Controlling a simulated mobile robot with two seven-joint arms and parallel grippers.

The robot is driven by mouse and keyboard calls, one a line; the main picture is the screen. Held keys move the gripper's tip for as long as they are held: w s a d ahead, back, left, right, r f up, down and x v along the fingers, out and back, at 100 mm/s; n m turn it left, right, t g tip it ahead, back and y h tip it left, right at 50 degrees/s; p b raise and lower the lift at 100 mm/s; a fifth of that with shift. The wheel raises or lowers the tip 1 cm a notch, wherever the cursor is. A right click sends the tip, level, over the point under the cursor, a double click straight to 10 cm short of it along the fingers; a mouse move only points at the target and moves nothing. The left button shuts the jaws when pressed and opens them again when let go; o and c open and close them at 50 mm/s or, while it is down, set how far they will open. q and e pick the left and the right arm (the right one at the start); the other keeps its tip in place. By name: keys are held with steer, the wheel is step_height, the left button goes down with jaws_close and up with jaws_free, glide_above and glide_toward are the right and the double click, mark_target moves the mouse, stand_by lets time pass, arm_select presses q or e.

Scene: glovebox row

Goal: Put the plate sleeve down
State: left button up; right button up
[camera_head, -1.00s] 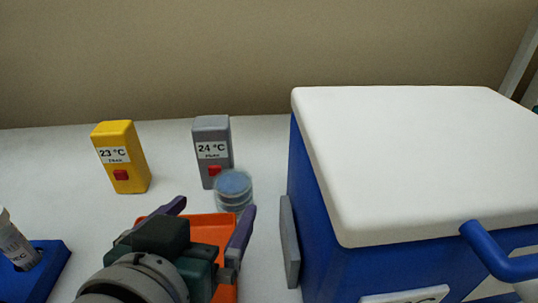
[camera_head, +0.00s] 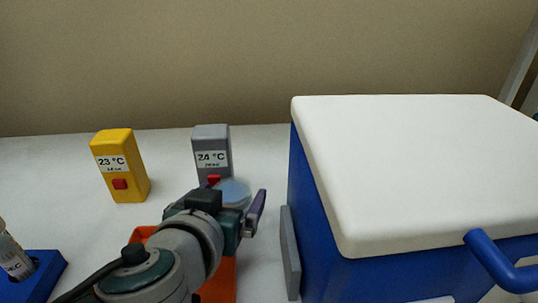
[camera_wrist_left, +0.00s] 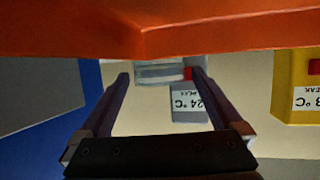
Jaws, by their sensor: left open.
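The plate sleeve, a short clear stack of round dishes with a bluish top (camera_head: 235,190), stands upright on the white bench in front of the grey 24 °C block. My left gripper (camera_head: 224,203) is open just in front of it in the head view and hides its lower part. In the left wrist view the sleeve (camera_wrist_left: 160,73) shows between the two open fingers (camera_wrist_left: 161,82), near their tips. I cannot tell whether a finger touches it. My right gripper is not in view.
The orange tray (camera_head: 222,285) lies under my left arm and fills the top of the wrist view (camera_wrist_left: 230,32). The grey block (camera_head: 211,143) stands behind the sleeve. A yellow block (camera_head: 121,165) is left; a blue cooler (camera_head: 345,275) is close on the right. A blue rack (camera_head: 45,275) holds a tube.

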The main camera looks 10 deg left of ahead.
arm_select(q)
steer(key=shift+c, duration=0.2)
steer(key=c, duration=1.4)
steer(key=shift+o, duration=0.2)
steer(key=shift+r, duration=0.1)
